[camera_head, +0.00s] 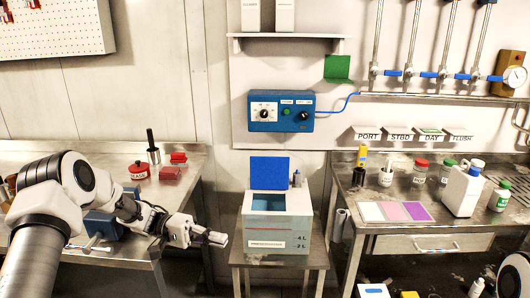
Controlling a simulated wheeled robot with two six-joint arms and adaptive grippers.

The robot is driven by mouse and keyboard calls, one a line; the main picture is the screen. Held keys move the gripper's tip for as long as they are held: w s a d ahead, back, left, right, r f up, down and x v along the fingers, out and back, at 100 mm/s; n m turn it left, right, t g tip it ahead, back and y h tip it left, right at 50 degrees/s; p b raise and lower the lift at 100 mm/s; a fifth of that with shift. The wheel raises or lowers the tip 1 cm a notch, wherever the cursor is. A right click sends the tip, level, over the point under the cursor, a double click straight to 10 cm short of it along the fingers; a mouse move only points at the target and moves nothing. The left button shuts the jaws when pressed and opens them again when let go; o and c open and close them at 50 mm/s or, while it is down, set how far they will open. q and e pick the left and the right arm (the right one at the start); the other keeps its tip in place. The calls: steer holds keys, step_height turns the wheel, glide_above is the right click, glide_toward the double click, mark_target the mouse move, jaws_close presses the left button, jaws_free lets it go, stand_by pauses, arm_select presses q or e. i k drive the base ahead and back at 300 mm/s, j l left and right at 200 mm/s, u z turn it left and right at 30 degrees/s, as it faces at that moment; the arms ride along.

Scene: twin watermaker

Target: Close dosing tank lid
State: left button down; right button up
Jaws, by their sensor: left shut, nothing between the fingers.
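My right gripper is not in view; only a bit of white and black shows at the lower right edge.
A blue control box (281,111) hangs on the wall above the tank. The left bench (185,215) holds red items and a dark upright tool. The right bench (383,228) holds coloured cards, bottles and a white jug (461,191).

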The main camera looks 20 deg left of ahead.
mark_target(266, 172)
steer(key=i+j, duration=0.2)
steer(key=i, duration=0.2)
steer(key=i+j, duration=0.15)
steer(key=i, duration=0.25)
steer(key=i+j, duration=0.2)
steer(key=i, duration=0.2)
steer(key=i+j, duration=0.15)
steer(key=i, duration=0.25)
